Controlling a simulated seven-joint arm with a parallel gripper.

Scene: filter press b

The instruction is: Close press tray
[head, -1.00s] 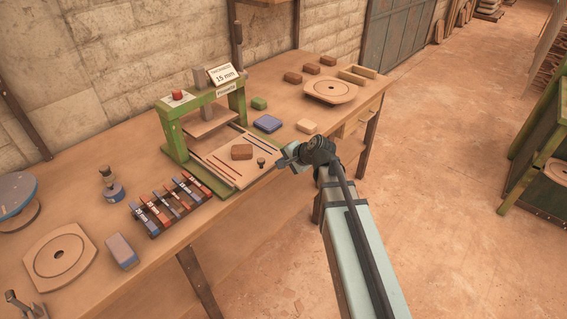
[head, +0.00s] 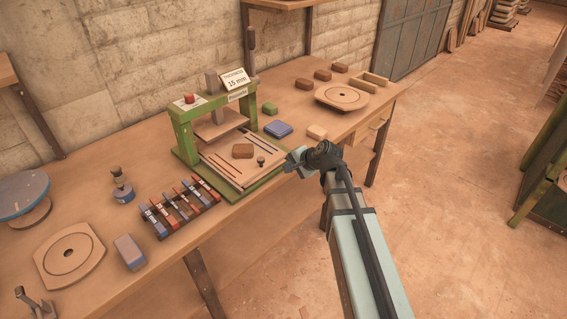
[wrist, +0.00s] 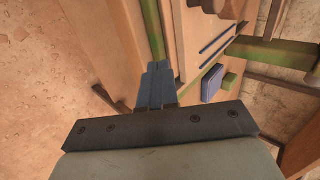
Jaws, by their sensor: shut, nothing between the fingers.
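On the tray are a brown clay block (head: 243,151), a dark knob (head: 261,161) and thin coloured strips. The tray also shows in the wrist view (wrist: 187,40). My gripper (head: 291,163) is at the tray's front right end, close to the knob; I cannot tell if it touches the tray. Its fingers are shut and empty in the wrist view (wrist: 156,80).
A rack of coloured bars (head: 178,205) stands left of the press. A round disc board (head: 341,96) lies farther right. The floor in front is clear.

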